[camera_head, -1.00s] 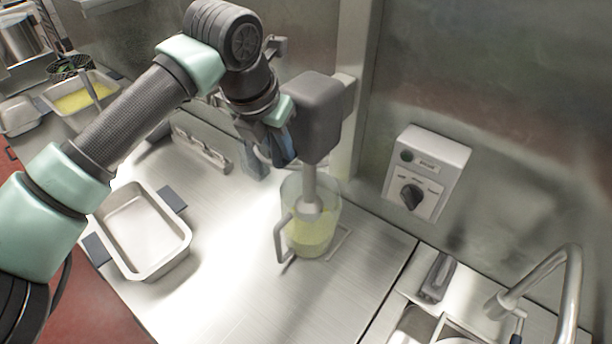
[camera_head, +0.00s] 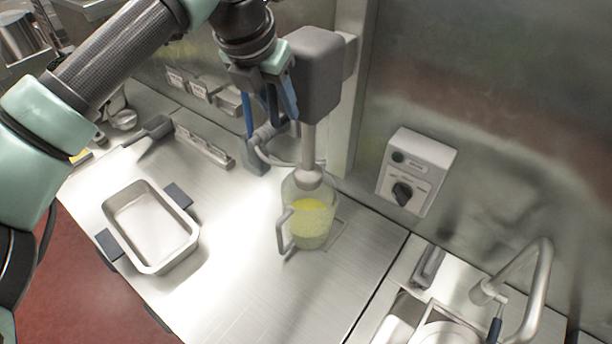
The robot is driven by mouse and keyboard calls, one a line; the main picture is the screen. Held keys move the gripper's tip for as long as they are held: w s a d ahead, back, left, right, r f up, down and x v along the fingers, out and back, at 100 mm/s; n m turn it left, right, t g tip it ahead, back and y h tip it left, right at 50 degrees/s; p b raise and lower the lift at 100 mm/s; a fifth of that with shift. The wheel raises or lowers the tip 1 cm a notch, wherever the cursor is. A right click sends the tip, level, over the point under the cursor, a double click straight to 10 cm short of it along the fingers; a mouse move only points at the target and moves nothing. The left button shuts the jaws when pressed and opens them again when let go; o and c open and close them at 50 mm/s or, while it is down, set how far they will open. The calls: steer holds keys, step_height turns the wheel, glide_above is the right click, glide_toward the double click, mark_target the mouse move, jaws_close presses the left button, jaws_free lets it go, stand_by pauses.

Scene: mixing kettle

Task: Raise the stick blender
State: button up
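The stick blender has a dark grey motor head (camera_head: 318,78), with a pale shaft (camera_head: 308,142) running down from it. Its rounded foot (camera_head: 308,179) is at the upper part of the clear jug (camera_head: 289,214), above the yellow liquid (camera_head: 313,217). The jug stands upright on the steel counter with its handle to the left. My gripper (camera_head: 270,108) points down just left of the motor head, its blue fingers partly overlapping. Whether the fingers are closed on a part of the blender is hidden.
An empty steel tray (camera_head: 150,226) with dark handles lies at the left. A wall control box (camera_head: 417,172) with a knob is at the right, above a sink with a tap (camera_head: 536,290). A grey scoop (camera_head: 152,130) lies at the back left. The front counter is clear.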

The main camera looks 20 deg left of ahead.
mark_target(269, 86)
steer(key=shift+o, duration=0.5)
steer(key=shift+f, duration=0.15)
steer(key=shift+p+v, duration=1.1)
steer(key=shift+v, duration=2.45)
